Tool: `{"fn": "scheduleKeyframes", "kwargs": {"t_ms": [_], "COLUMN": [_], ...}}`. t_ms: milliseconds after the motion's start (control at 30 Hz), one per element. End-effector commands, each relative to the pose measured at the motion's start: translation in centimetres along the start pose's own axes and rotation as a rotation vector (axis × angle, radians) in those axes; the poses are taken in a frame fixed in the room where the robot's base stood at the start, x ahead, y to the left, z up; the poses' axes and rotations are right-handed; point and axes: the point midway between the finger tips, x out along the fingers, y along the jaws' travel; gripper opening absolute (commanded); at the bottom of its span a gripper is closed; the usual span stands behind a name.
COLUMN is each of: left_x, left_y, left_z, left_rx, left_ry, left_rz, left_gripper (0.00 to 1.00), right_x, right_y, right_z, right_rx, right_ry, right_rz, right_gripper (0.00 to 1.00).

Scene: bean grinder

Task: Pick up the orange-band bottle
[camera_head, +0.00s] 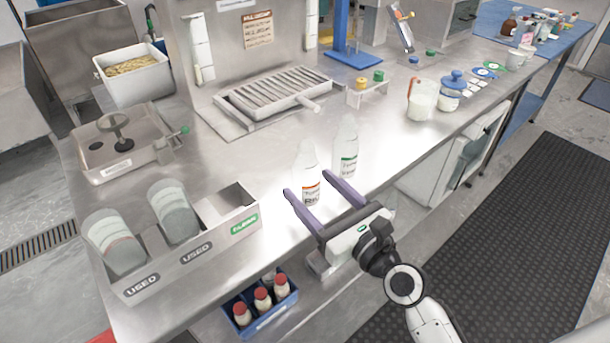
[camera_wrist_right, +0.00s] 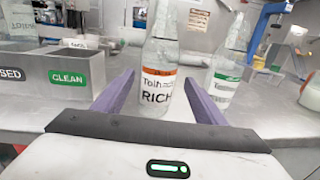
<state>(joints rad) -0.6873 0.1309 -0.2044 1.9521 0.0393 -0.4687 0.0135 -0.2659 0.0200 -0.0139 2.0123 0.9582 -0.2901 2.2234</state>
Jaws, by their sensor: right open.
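The orange-band bottle (camera_head: 307,178) stands upright on the steel counter, a clear bottle with a white label. In the right wrist view the orange-band bottle (camera_wrist_right: 158,75) is between the spread fingers, a little beyond the palm. My right gripper (camera_head: 306,184) is open, its two purple fingers reaching toward the bottle from the front. Whether the fingers touch the bottle I cannot tell. A green-band bottle (camera_head: 346,150) stands close by to the right and behind; the right wrist view also shows it (camera_wrist_right: 226,72) just outside the right finger. My left gripper is not in view.
A slatted tray (camera_head: 272,97) lies behind. A pitcher (camera_head: 421,101) and blue-lidded jar (camera_head: 451,94) are to the right. A blue crate (camera_head: 262,307) sits below the counter.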

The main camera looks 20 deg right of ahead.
Motion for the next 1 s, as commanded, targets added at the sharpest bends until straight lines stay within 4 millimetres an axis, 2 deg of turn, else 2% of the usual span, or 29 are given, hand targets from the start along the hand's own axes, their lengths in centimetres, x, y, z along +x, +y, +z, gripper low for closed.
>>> {"fn": "scheduleKeyframes", "kwargs": {"t_ms": [167, 433, 567, 767, 1000], "left_x": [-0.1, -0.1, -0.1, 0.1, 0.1], "left_y": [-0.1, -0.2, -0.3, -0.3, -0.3], "left_z": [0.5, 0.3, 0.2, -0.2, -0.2], "left_rx": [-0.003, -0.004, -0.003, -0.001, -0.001], "left_ry": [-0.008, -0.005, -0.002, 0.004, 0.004], "left_rz": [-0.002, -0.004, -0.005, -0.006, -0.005], "left_gripper": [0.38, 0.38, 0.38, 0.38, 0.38], "right_x": [1.4, 5.2, 5.9, 5.9, 5.9], "right_y": [0.2, 0.6, 0.6, 0.6, 0.6], "right_z": [0.0, -0.2, -0.2, -0.3, -0.3], "right_rx": [0.0, -0.003, -0.002, -0.003, -0.003], "right_ry": [0.0, -0.001, 0.0, 0.001, 0.001], "right_rz": [0.001, 0.0, 0.0, 0.0, 0.0], "right_gripper": [0.65, 0.65, 0.65, 0.65, 0.24]}}
